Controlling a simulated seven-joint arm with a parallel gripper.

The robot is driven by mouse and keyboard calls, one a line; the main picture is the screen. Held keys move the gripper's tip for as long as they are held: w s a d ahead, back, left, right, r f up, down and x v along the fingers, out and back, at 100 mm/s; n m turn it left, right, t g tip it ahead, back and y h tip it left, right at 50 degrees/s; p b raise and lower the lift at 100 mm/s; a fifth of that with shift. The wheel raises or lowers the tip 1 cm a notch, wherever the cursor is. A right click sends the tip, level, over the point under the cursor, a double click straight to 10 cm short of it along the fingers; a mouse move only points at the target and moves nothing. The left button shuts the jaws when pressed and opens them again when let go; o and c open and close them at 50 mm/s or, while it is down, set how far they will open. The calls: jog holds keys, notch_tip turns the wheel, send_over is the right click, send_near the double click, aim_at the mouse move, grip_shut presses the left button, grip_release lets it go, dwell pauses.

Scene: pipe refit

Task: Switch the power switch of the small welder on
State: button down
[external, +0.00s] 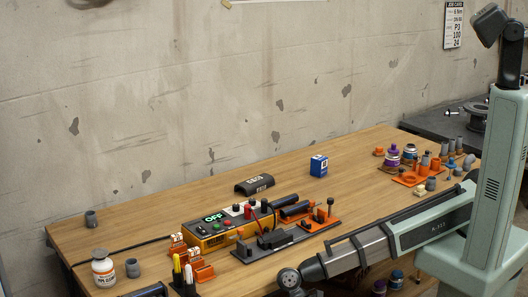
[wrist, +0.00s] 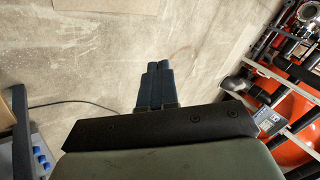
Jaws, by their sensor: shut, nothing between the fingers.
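The small welder (external: 215,232) is a yellow and black box on the wooden bench in the external view. Its display reads OFF in green, and red, green and other knobs or buttons show on it. I cannot tell which of them is the power switch. My gripper shows in the wrist view (wrist: 158,80) with its two dark blue fingers together and nothing between them. It points at a grey surface, and the welder is not in that view. In the external view my forearm reaches low along the bench's front edge, and the fingers are not clearly seen.
A dark tray with tools (external: 285,240) stands right of the welder. A black cover (external: 254,184) lies behind it. A blue box (external: 319,166) stands at the back. A white bottle (external: 103,268) is at the front left. Orange fittings trays (external: 412,178) are at the right. The back left bench is mostly clear.

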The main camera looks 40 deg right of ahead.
notch_tip(320, 180, up, 9)
jog(key=w+d+n+h, duration=0.1)
notch_tip(320, 180, up, 28)
jog(key=m+t+y, duration=0.2)
jog(key=m+t, duration=0.5)
jog(key=t, duration=0.2)
send_over(199, 227)
jog(key=s, duration=0.3)
jog(key=shift+w+f, duration=0.15)
jog(key=f, duration=0.4)
jog(key=w+f, duration=0.1)
jog(key=f, duration=0.4)
jog(key=w+f, duration=0.1)
jog(key=f, duration=0.4)
